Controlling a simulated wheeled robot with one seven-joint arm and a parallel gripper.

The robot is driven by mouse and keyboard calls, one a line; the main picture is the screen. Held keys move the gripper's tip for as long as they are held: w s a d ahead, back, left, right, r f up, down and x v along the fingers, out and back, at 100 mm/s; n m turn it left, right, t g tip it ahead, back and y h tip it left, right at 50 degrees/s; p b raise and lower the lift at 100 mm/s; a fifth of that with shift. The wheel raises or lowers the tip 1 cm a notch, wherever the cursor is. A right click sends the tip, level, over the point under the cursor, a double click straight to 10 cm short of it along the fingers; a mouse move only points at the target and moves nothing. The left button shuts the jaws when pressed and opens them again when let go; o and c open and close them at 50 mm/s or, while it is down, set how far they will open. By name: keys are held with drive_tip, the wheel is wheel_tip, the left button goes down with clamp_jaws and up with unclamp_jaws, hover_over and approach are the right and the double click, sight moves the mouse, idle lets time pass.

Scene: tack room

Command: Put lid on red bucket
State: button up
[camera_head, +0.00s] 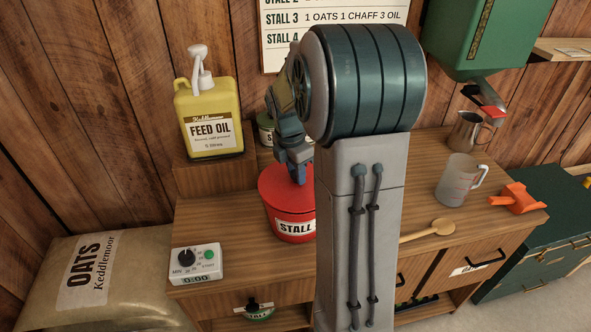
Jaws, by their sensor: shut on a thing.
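The red bucket (292,226), with a white label reading "STALL", stands on the wooden bench left of my arm. A flat red lid (275,188) covers its top; its right side is hidden by my arm. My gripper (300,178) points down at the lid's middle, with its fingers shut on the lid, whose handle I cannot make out. From this view I cannot tell whether the lid is fully seated on the rim or just above it.
A yellow feed oil jug (210,120) stands on a raised block at left. A timer (195,264) sits at the front left. A green-topped tub (266,130) is behind my gripper.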

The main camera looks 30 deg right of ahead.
drive_tip(key=shift+f+b, duration=0.4)
drive_tip(key=shift+f, duration=0.2)
drive_tip(key=o, duration=0.7)
drive_tip(key=r+p, duration=0.3)
drive_tip(key=a+r+p, duration=0.1)
drive_tip(key=r+p, duration=0.2)
drive_tip(key=r, duration=0.1)
drive_tip(key=r+p, duration=0.2)
drive_tip(key=r, duration=0.2)
drive_tip(key=shift+a+p, duration=0.2)
drive_tip(key=shift+p, duration=0.2)
idle(0.4)
drive_tip(key=s+a+m+t+b, duration=0.1)
drive_tip(key=s+a+m, duration=0.3)
drive_tip(key=s+m, duration=0.2)
drive_tip(key=s+a+m+t+y+b, duration=0.1)
drive_tip(key=s+a+m+b, duration=0.1)
drive_tip(key=s+a+m, duration=0.2)
drive_tip(key=s+a+r+m+t+b, duration=0.1)
drive_tip(key=s+a+m, duration=0.3)
drive_tip(key=s+m, duration=0.5)
drive_tip(key=shift+s+a+t+b, duration=0.1)
drive_tip(key=shift+a+t+b, duration=0.2)
drive_tip(key=shift+b, duration=0.35)
